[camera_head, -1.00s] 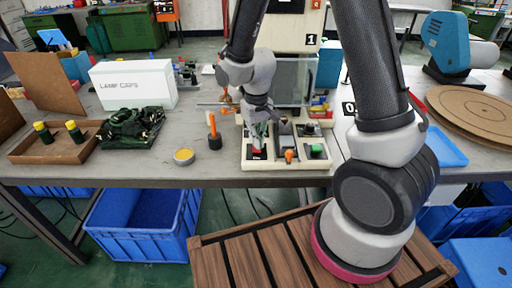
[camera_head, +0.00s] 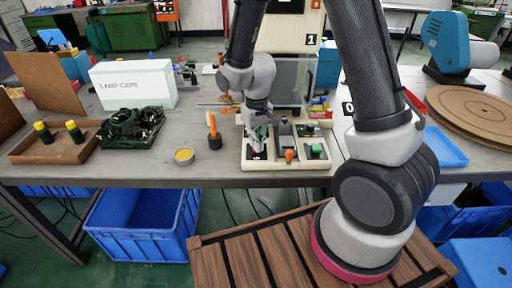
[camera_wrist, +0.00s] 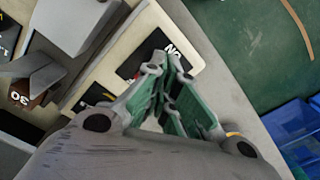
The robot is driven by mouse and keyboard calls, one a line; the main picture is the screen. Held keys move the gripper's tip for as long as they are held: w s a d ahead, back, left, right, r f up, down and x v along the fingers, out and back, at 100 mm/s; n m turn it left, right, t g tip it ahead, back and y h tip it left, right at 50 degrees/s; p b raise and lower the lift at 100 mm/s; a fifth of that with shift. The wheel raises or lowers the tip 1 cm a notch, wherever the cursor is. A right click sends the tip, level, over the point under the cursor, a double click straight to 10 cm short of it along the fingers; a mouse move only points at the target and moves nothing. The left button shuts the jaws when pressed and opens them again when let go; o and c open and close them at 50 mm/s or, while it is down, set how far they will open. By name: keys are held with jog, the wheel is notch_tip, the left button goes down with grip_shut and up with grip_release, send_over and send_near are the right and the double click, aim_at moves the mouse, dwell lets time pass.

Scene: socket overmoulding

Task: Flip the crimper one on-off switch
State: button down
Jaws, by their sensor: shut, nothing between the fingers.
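Crimper one (camera_head: 290,38), a pale machine marked 1, stands at the back of the table. Its cream control panel (camera_head: 285,165) lies in front, with an orange-handled control (camera_head: 289,155) in the middle and a green button (camera_head: 317,149) at right. My gripper (camera_head: 258,146) is shut and empty, pointing down over the panel's left section. In the wrist view my gripper's green-padded fingers (camera_wrist: 168,75) meet over a black label plate (camera_wrist: 160,52) with partly covered white lettering.
An orange-handled tool (camera_head: 214,132) stands left of the panel, near a small round yellow-topped tin (camera_head: 184,156). A lamp caps box (camera_head: 134,84), a dark green pile (camera_head: 132,126) and a brown tray (camera_head: 50,152) lie farther left. A blue tray (camera_head: 446,146) is at right.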

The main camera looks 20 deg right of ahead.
jog(key=shift+f, duration=0.5)
jog(key=shift+r, duration=3.5)
jog(key=shift+s+d, duration=0.1)
jog(key=shift+s, duration=0.15)
jog(key=s+d+r+m+t, duration=0.1)
jog(key=s+d+r+t, duration=0.1)
jog(key=s+d+r, duration=0.5)
jog(key=s+d+r+m+t, duration=0.1)
jog(key=s+d+r+t, duration=0.1)
jog(key=s+d+r, duration=0.5)
jog(key=s+v, duration=0.1)
jog(key=v, duration=0.7)
jog(key=shift+s+d+f, duration=0.15)
jog(key=shift+s+d, duration=0.2)
jog(key=shift+s, duration=0.05)
